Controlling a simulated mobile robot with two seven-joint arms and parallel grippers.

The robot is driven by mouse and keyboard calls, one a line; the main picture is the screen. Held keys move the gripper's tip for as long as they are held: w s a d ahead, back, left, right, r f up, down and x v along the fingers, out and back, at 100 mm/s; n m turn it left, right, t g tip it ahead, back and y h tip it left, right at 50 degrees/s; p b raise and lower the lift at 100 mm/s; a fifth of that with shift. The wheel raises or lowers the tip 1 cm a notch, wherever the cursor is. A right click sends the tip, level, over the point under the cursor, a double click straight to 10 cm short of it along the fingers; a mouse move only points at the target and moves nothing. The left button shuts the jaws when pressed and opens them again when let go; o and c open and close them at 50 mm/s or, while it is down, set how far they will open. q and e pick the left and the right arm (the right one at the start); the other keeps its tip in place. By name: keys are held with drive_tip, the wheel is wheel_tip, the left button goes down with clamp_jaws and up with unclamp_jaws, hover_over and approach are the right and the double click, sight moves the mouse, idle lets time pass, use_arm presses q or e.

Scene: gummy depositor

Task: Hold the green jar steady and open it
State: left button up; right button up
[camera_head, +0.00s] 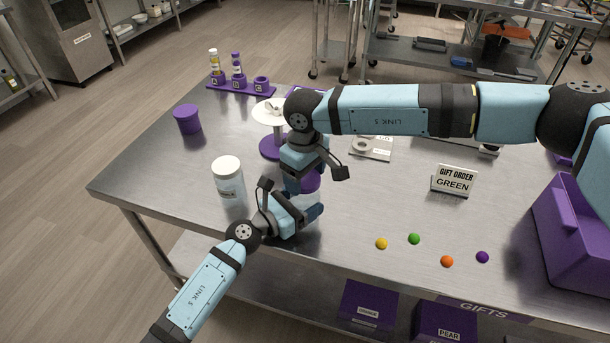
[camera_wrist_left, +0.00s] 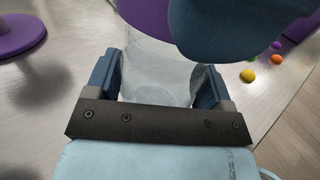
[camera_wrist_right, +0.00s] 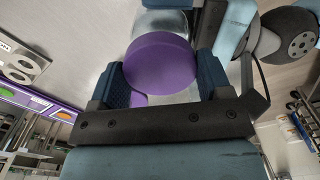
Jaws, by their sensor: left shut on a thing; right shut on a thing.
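A clear jar with a purple lid (camera_head: 311,183) stands on the steel table, mostly hidden behind my grippers. No green shows on it. My left gripper (camera_head: 300,213) is shut on the jar's body from the side; the clear body (camera_wrist_left: 155,78) is between its blue fingers in the left wrist view. My right gripper (camera_head: 303,180) comes from above and is shut on the lid; the purple lid (camera_wrist_right: 160,62) fills the gap between its fingers in the right wrist view. I cannot tell whether the lid is loose from the body.
A white-lidded jar (camera_head: 228,181) stands left of my left gripper. A purple tub (camera_head: 187,119), a white-topped stand (camera_head: 268,111) and a vial rack (camera_head: 240,86) are further back. Several candies, including a green one (camera_head: 414,239), lie at right, near a "GREEN" sign (camera_head: 454,181) and purple bin (camera_head: 570,235).

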drive_tip(key=shift+r, duration=2)
use_arm(q)
drive_tip(key=o, duration=1.7)
drive_tip(key=v, duration=1.2)
drive_tip(key=shift+b, duration=0.3)
use_arm(e)
drive_tip(key=shift+f, duration=0.3)
